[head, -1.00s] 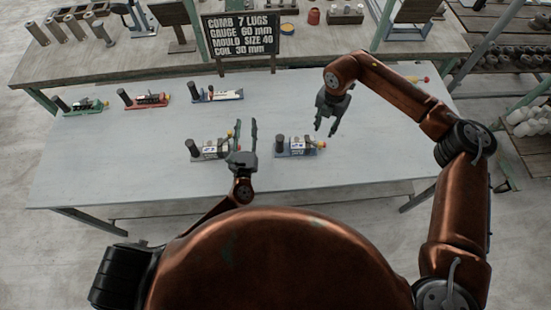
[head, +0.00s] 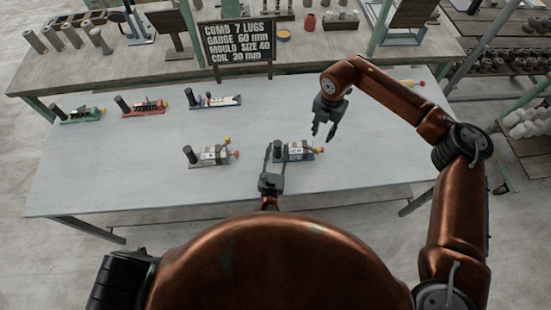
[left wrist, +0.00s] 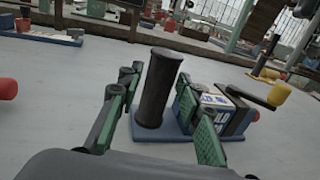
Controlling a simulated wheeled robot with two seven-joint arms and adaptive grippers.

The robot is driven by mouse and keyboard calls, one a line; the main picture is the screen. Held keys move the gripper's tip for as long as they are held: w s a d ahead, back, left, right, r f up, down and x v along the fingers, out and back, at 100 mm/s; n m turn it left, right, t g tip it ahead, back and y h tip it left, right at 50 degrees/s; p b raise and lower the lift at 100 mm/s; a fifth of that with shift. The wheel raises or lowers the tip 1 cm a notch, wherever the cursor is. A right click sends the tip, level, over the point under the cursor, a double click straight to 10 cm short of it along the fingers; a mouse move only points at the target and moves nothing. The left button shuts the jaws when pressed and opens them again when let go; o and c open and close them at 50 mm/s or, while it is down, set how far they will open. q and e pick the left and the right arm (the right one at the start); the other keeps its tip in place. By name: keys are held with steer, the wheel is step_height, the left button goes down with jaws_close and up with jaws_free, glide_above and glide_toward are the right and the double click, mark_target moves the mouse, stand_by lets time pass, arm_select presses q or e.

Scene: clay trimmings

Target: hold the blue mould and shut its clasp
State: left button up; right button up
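The blue mould (head: 296,158) stands on the table right of centre, a pale body on a blue base. In the left wrist view its dark upright post (left wrist: 160,88) and blue base (left wrist: 178,132) show close up. A yellow-knobbed lever (left wrist: 277,94) sticks out to the right, above a red knob. My left gripper (head: 275,150) is open, its green-padded fingers either side of the post with visible gaps. My right gripper (head: 323,134) is open and empty, above and behind the blue mould's right end.
A grey mould (head: 212,157) with a raised yellow knob stands to the left. Green (head: 83,115), red (head: 148,107) and another blue-based device (head: 216,101) stand at the back left. A sign (head: 237,43) stands behind. The table's front left is clear.

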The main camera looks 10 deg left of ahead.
arm_select(q)
steer(key=shift+w, duration=0.75)
steer(key=shift+c, duration=0.5)
jaws_close()
